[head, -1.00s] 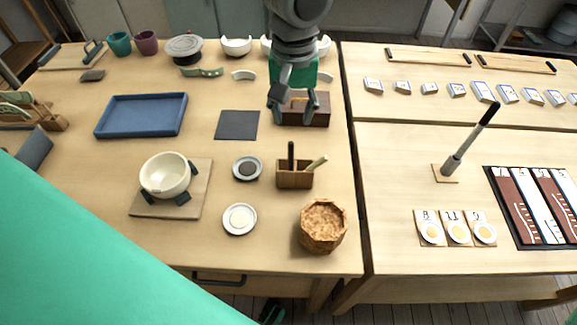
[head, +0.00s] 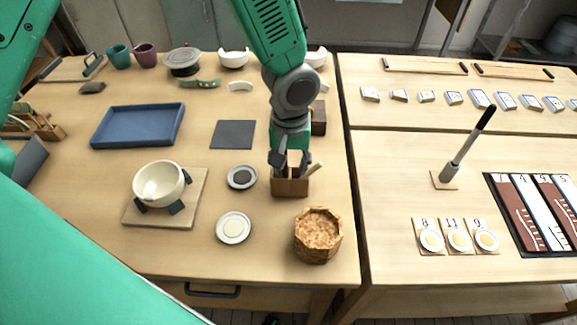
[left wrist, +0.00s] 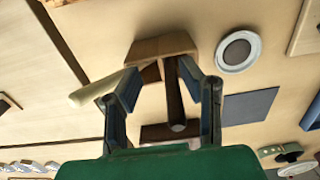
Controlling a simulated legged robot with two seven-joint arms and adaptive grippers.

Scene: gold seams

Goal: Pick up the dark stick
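The small wooden holder (head: 290,188) stands on the left table and also shows in the left wrist view (left wrist: 160,46). The dark stick (left wrist: 174,95) stands up out of it; in the head view my gripper mostly hides it. A pale stick (head: 315,168) leans out of the same holder to the right, also seen in the left wrist view (left wrist: 98,89). My left gripper (head: 291,163) is over the holder, pointing down. In the left wrist view its fingers (left wrist: 163,95) are open, one on each side of the dark stick, with visible gaps. My right gripper is not in view.
A woven basket (head: 319,233) stands close in front of the holder. Two small dishes (head: 242,177) (head: 234,227) lie to its left, a cream bowl (head: 160,184) farther left. A brown box (head: 319,118) is behind. Table between dishes and basket is clear.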

